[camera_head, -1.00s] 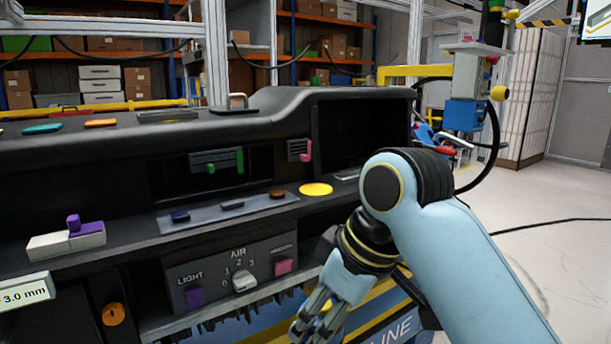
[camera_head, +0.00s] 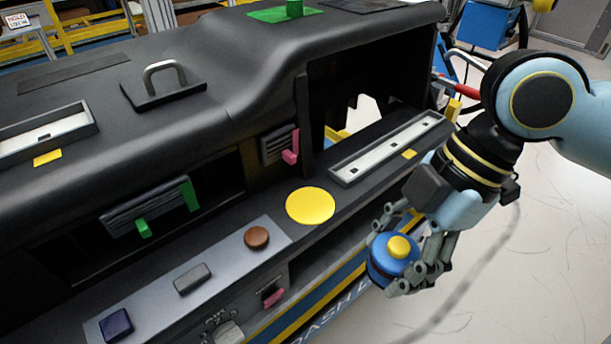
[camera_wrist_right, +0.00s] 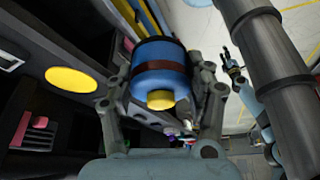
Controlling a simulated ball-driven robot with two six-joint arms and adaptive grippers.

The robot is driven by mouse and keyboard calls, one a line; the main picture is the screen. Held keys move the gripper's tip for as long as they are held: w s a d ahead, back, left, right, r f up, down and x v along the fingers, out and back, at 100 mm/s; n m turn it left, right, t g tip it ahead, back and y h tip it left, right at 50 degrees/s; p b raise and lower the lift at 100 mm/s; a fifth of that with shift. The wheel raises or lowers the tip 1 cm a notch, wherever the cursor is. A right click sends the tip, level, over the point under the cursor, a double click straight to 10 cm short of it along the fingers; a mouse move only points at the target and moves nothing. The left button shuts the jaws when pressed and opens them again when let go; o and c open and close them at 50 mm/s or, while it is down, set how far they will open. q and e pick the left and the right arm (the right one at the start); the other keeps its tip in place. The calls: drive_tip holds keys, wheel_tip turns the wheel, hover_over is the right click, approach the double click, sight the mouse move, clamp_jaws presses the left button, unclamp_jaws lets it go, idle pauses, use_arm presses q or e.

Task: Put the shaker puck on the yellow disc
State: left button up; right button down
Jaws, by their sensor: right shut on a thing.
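The shaker puck (camera_head: 382,262) is a blue cylinder with a yellow knob on top. My right gripper (camera_head: 398,265) is shut around it and holds it in the air off the console's front edge, to the right of and nearer than the yellow disc. The wrist view shows the puck (camera_wrist_right: 161,74) between the fingers, with a dark band around it. The yellow disc (camera_head: 310,206) lies flat and bare on the console ledge; it also shows in the wrist view (camera_wrist_right: 71,80). What seems to be my left gripper (camera_wrist_right: 233,66) is small at the right of the wrist view.
A panel left of the disc carries a brown round knob (camera_head: 257,237), a grey button (camera_head: 192,279) and a blue button (camera_head: 116,324). A pale slotted tray (camera_head: 388,148) lies right of the disc. A pink-tabbed vent (camera_head: 279,145) stands behind it.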

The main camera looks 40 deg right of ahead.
drive_tip(key=p, duration=0.1)
approach(301, 207)
drive_tip(key=s+f, duration=0.1)
drive_tip(key=s+a+f, duration=0.1)
drive_tip(key=f, duration=0.1)
drive_tip(key=s+a+f, duration=0.1)
drive_tip(key=f, duration=0.1)
drive_tip(key=shift+s+f, duration=0.1)
drive_tip(key=w, duration=0.2)
drive_tip(key=w+p, duration=0.1)
drive_tip(key=w, duration=0.1)
drive_tip(key=shift+w+a, duration=0.15)
drive_tip(key=shift+a, duration=0.05)
drive_tip(key=shift+p, duration=0.3)
use_arm(q)
drive_tip(key=shift+w+d+r, duration=0.1)
drive_tip(key=shift+w+r, duration=0.15)
drive_tip(key=shift+r, duration=0.35)
drive_tip(key=shift+w+d+r, duration=0.1)
drive_tip(key=shift+w+r, duration=0.1)
drive_tip(key=shift+r, duration=0.4)
use_arm(e)
drive_tip(key=shift+s+f, duration=0.1)
drive_tip(key=shift+s, duration=0.1)
drive_tip(key=shift+d, duration=0.1)
drive_tip(key=shift+c, duration=2.4)
unclamp_jaws()
drive_tip(key=shift+f, duration=0.1)
